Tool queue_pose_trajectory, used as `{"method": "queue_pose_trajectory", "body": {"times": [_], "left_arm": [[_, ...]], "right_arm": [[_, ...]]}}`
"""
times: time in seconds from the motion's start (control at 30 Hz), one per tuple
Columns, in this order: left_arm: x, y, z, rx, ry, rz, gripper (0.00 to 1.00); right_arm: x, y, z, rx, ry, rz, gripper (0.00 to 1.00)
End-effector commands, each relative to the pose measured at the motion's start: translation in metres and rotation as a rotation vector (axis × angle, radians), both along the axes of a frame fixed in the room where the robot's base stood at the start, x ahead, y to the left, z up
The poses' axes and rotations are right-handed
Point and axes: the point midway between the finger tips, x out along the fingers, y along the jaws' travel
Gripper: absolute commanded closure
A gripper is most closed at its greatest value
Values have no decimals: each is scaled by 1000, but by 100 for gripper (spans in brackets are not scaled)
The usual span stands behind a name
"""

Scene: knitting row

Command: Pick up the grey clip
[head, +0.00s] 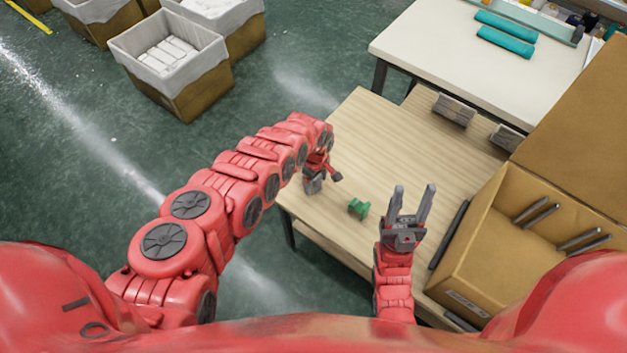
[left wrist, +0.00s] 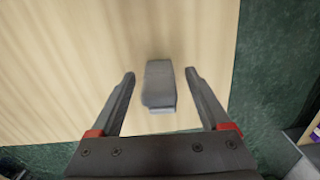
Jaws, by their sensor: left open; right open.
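The grey clip (left wrist: 160,84) lies on the pale wooden table (left wrist: 60,60) in the left wrist view. It sits between the two spread fingers of my left gripper, with a gap on each side. In the head view my left gripper (head: 325,181) is over the left edge of the table, pointing down and open. I cannot make out the clip there; the gripper and arm seem to hide it. My right gripper (head: 410,205) is open and empty over the front of the table, its fingers pointing away from me.
A small green piece (head: 358,208) lies between my grippers. Two grey blocks (head: 455,108) (head: 508,138) stand at the table's back. An open cardboard box (head: 480,255) with grey bars is at the right. A dark bar (head: 449,235) lies beside it. The table's middle is clear.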

Motion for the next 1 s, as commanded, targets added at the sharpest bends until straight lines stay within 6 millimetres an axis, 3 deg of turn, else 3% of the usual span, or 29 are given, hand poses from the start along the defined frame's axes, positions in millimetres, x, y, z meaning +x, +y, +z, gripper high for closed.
{"method": "queue_pose_trajectory", "body": {"times": [0.23,0.27,0.7,1.0], "left_arm": [[0,0,-1,1,-1,-1,20],[0,0,-1,1,-1,0,24],[0,0,-1,-1,-1,0,100],[0,0,0,0,-1,0,100]], "right_arm": [[0,0,0,0,0,0,51],[0,0,0,0,0,0,51],[0,0,0,0,0,0,51],[0,0,0,0,0,0,51]]}}
